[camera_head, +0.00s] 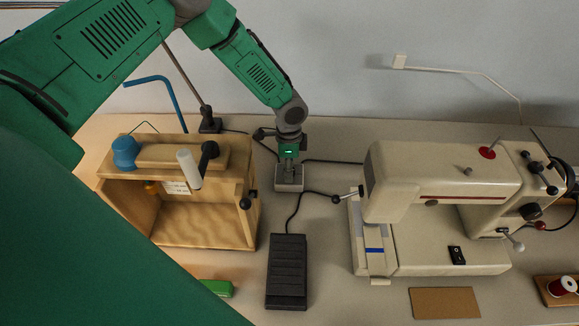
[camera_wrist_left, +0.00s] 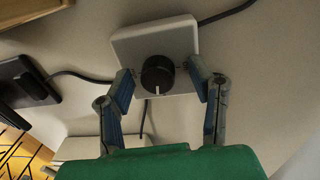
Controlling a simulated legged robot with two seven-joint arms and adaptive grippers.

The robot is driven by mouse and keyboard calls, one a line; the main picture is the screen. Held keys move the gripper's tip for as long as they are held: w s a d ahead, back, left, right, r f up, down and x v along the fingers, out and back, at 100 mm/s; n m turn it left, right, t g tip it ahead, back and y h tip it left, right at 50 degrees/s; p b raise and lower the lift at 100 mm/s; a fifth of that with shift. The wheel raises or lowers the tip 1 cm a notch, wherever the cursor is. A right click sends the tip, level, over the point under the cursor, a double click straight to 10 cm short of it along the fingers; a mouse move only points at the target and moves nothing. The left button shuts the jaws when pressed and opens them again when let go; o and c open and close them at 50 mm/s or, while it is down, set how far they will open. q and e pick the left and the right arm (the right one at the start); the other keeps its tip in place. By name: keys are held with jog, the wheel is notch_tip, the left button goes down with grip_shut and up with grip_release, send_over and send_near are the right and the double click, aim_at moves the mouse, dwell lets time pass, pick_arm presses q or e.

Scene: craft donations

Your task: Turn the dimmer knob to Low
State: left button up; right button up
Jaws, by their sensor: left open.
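The dimmer is a light box (camera_head: 289,186) on the table between the wooden cabinet and the sewing machine. In the left wrist view the pale box (camera_wrist_left: 125,50) carries a round black knob (camera_wrist_left: 157,72) with a white pointer line. The line points toward the bottom of that picture. No Low label can be read. My left gripper (camera_head: 289,168) points down over the box. Its blue-grey fingers (camera_wrist_left: 161,70) are open, one on each side of the knob, with visible gaps to it. In the head view the gripper hides the knob. My right gripper is not in view.
A wooden cabinet (camera_head: 250,215) stands to the left and a cream sewing machine (camera_head: 440,180) to the right. A black foot pedal (camera_head: 287,270) lies in front, its cord running up toward the dimmer. A black lamp base (camera_head: 209,124) stands behind left. A brown board (camera_head: 444,302) lies front right.

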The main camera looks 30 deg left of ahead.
pick_arm(q)
jog(key=shift+c, duration=0.5)
grip_shut()
jog(key=shift+n, duration=1.1)
jog(key=shift+w, duration=0.1)
jog(key=shift+o, duration=0.5)
grip_release()
notch_tip(320, 180, up, 12)
jog(key=shift+w+a, duration=0.25)
jog(key=shift+a, duration=0.05)
jog(key=shift+f, duration=0.1)
